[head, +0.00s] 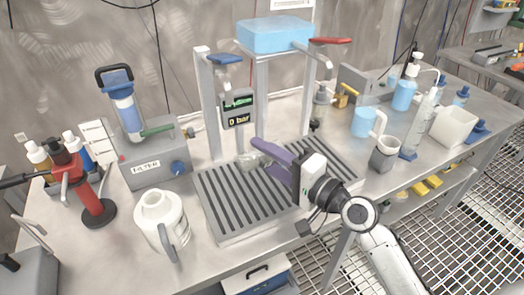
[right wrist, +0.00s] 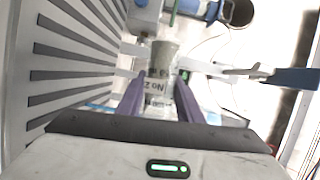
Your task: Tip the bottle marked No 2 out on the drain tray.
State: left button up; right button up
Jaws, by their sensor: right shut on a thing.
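My right gripper (head: 264,158) reaches in from the lower right over the drain tray (head: 228,238), a slatted grey tray on the bench. It is shut on a small clear bottle (head: 248,163). In the right wrist view the bottle (right wrist: 155,92) sits between the purple fingers (right wrist: 159,98), and its label reads No 2 upside down. A grey-brown end of the bottle points away from the gripper. The bottle looks tilted over the slats. I cannot tell whether liquid is in it or flowing.
A white jug (head: 160,222) stands left of the tray. A filter unit (head: 150,160) and red pump (head: 92,205) are further left. The tap stand with a blue tank (head: 275,36) rises behind the tray. A grey mug (head: 384,155) and blue jug (head: 364,122) stand right.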

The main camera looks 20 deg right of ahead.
dwell(0.3)
jog(key=shift+d+f+m+t+b, duration=0.1)
jog(key=shift+d+m+t+b, duration=0.15)
jog(key=shift+m+b, duration=0.45)
jog(key=shift+d+m+t, duration=0.1)
jog(key=shift+m+t, duration=0.15)
jog(key=shift+m, duration=0.15)
jog(key=shift+r+m+b, duration=0.2)
jog(key=shift+m+b, duration=0.1)
dwell(1.0)
jog(key=shift+r+p, duration=0.15)
jog(key=shift+p, duration=0.25)
jog(key=shift+a+n+p, duration=0.2)
jog(key=shift+n+p, duration=0.6)
jog(key=shift+n, duration=0.1)
jog(key=shift+a+n+g, duration=0.1)
jog(key=shift+n+g, duration=0.2)
jog(key=shift+g, duration=0.1)
jog(key=shift+f, duration=0.25)
